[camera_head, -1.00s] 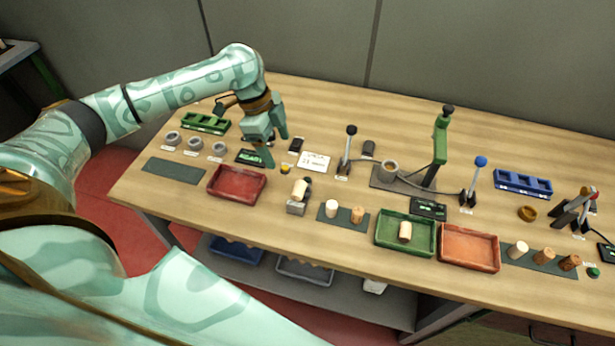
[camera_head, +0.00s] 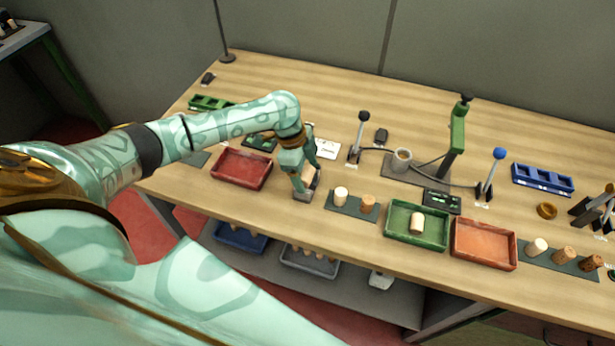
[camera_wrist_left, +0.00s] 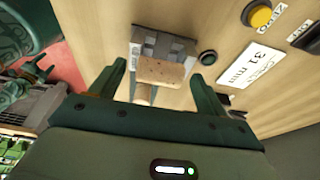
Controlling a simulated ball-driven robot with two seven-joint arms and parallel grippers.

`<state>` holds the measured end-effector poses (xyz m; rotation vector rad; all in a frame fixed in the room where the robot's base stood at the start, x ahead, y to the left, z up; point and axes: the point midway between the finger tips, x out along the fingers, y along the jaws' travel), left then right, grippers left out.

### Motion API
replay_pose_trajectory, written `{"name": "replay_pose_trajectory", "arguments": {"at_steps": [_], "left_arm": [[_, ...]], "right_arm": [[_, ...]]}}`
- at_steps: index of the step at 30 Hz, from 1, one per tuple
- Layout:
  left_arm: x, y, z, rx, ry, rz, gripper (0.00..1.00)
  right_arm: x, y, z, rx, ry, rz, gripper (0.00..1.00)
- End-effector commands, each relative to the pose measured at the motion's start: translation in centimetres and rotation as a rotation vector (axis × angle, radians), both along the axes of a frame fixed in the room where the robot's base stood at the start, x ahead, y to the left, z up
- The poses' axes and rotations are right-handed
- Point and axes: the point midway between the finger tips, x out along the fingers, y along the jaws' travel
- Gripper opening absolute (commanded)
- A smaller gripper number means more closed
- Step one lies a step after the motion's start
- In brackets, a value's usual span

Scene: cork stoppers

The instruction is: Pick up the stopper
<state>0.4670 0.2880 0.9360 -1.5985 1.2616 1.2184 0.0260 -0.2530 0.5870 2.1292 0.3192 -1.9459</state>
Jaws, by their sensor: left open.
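A pale cork stopper (camera_head: 309,174) sits on a small grey metal holder (camera_head: 303,195) near the table's front, left of centre. My left gripper (camera_head: 306,181) is over it, partly covering it. In the left wrist view the stopper (camera_wrist_left: 161,72) lies between the two open fingers (camera_wrist_left: 158,80), with gaps on both sides, in front of the grey holder (camera_wrist_left: 165,43). Whether it is at finger depth is hard to tell. Other stoppers stand on a dark green mat (camera_head: 340,204), and one is in the green tray (camera_head: 401,229). My right gripper does not show.
A red tray (camera_head: 241,169) is left of the holder. An orange tray (camera_head: 484,244) and a mat with several stoppers (camera_head: 565,258) are at the right. Levers, a grey cup (camera_head: 401,160) and a green post (camera_head: 457,133) stand behind. The wood between is clear.

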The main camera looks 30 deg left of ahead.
Motion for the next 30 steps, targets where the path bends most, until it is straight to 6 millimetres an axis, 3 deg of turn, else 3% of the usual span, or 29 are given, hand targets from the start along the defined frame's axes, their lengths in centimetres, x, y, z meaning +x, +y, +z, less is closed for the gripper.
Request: {"name": "replay_pose_trajectory", "arguments": {"at_steps": [5, 10, 11, 23, 30], "left_arm": [[0.0, 0.0, 0.0, 0.000, 0.000, 0.000, 0.75], [0.0, 0.0, 0.1, 0.000, -0.001, 0.000, 0.31], [0.0, 0.0, 0.1, 0.000, -0.001, 0.000, 0.28], [0.0, 0.0, 0.4, 0.000, -0.001, 0.000, 0.24], [0.1, 0.0, 3.6, 0.000, -0.005, -0.001, 0.24]], "right_arm": [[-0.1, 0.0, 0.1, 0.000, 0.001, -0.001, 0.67], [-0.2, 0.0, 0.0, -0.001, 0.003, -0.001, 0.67], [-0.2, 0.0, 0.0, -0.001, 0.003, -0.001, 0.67], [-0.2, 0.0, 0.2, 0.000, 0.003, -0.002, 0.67], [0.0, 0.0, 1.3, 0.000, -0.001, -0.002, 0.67]]}}
